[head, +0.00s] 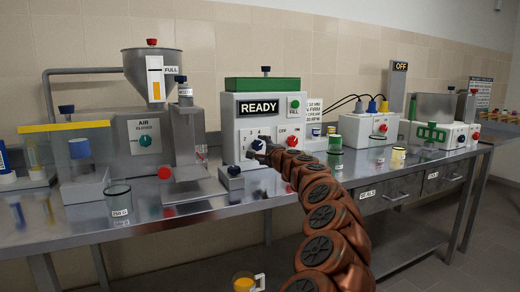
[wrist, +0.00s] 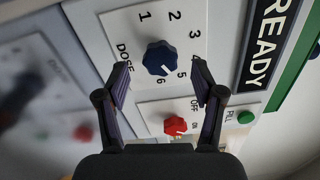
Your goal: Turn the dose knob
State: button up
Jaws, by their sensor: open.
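The dose knob (wrist: 160,58) is dark blue. It sits on a white plate marked "DOSE", with numbers from 1 to 6 around it. Which number it points to is hard to tell. In the wrist view my open gripper (wrist: 160,66) faces the panel, one finger on each side of the knob, with visible gaps. No contact with the knob shows. In the head view my gripper (head: 262,153) is at the front of the READY machine (head: 232,112), and it partly hides the dose plate.
A red OFF/ON knob (wrist: 175,125) is close beside the dose plate, near my gripper. A green FILL button (wrist: 245,117) is farther right.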

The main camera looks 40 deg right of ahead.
jog(key=shift+v, duration=0.75)
jog(key=v, duration=0.7)
jog(key=shift+s+a, duration=0.1)
jog(key=shift+s, duration=0.05)
